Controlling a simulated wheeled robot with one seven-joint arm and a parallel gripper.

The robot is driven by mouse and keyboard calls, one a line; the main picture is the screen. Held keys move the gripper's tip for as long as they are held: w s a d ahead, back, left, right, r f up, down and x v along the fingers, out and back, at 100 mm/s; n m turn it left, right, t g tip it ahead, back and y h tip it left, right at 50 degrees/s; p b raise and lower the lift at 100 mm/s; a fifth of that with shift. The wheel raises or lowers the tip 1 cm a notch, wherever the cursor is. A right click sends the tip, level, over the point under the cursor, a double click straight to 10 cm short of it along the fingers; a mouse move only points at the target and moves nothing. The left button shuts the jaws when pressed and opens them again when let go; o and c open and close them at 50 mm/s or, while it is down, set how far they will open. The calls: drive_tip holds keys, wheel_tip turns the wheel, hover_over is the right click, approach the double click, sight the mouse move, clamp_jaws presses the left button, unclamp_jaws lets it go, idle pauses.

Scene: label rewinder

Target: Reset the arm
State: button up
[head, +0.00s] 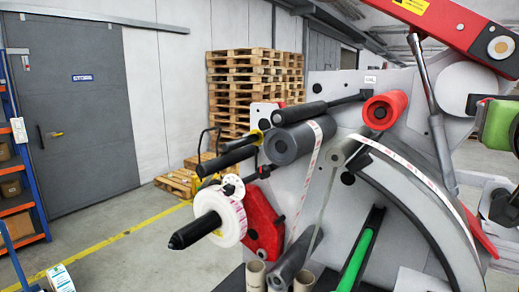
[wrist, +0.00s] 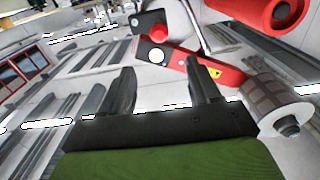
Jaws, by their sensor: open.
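My gripper (wrist: 160,68) shows in the wrist view as two dark fingers on a black mount with a green body below. The fingers stand apart with nothing between them. Behind them is a red bar (wrist: 215,72) with a yellow sticker, and the camera looks steeply up toward the ceiling. In the head view a green part (head: 497,125) at the right edge seems to be mine. My fingers cannot be made out there. The label rewinder (head: 330,100) fills the right half of the head view.
The rewinder has a red arm (head: 445,25) at top right, a red roller (head: 384,108), a white label roll (head: 228,215) on a black spindle and a grey roller (head: 290,143). Pallets (head: 254,85) stand behind. A blue shelf (head: 25,160) stands left. Floor (head: 110,215) between is clear.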

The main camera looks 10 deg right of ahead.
drive_tip(key=w+a+f+n+y, duration=0.3)
drive_tip(key=a+f+y, duration=0.3)
drive_tip(key=f, duration=0.5)
drive_tip(key=w+a+f+n+y, duration=0.2)
drive_tip(key=a+f+n+y, duration=0.1)
drive_tip(key=a+f, duration=0.6)
drive_tip(key=s+a+f+n+g+y, duration=0.2)
drive_tip(key=s+a+f+g, duration=0.1)
drive_tip(key=f, duration=0.7)
drive_tip(key=s+a+f+n+g+y+b, duration=0.1)
drive_tip(key=s+a+f+g+y, duration=0.1)
drive_tip(key=s+a+f, duration=0.4)
wheel_tip(320, 180, down, 5)
drive_tip(key=shift+a+r+n+g+y, duration=0.2)
drive_tip(key=shift+a+n+g+y, duration=0.3)
drive_tip(key=shift+a, duration=0.55)
